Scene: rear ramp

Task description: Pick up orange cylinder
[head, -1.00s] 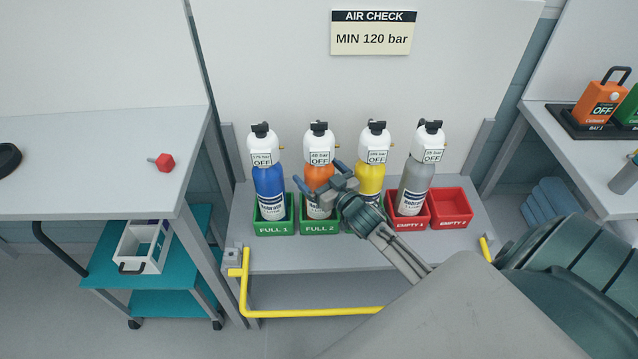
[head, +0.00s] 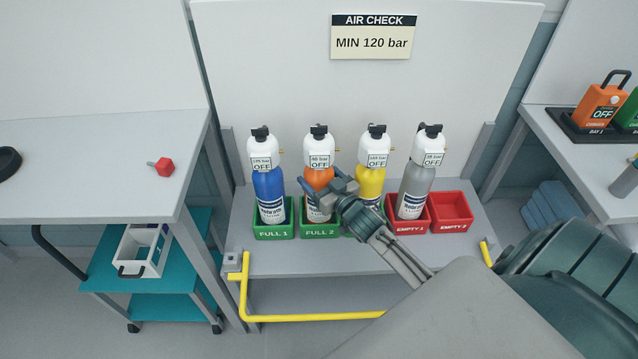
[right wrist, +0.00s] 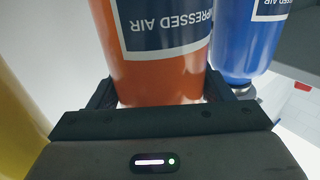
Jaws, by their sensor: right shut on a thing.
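The orange cylinder (head: 317,180) has a white valve top with a label reading OFF. It stands upright in the green FULL 2 bin (head: 320,230), second from the left in the row. My right gripper (head: 326,187) is shut on its body from the front right. In the right wrist view the orange body (right wrist: 160,80) fills the space between the two dark fingers (right wrist: 160,95). The gripper hides part of the cylinder's label. My left gripper is not in view.
A blue cylinder (head: 269,190) stands close on the left in FULL 1. A yellow cylinder (head: 370,182) stands close on the right, and a grey cylinder (head: 415,185) in EMPTY 1. The red EMPTY 2 bin (head: 452,211) is empty. A yellow rail (head: 310,318) runs along the front.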

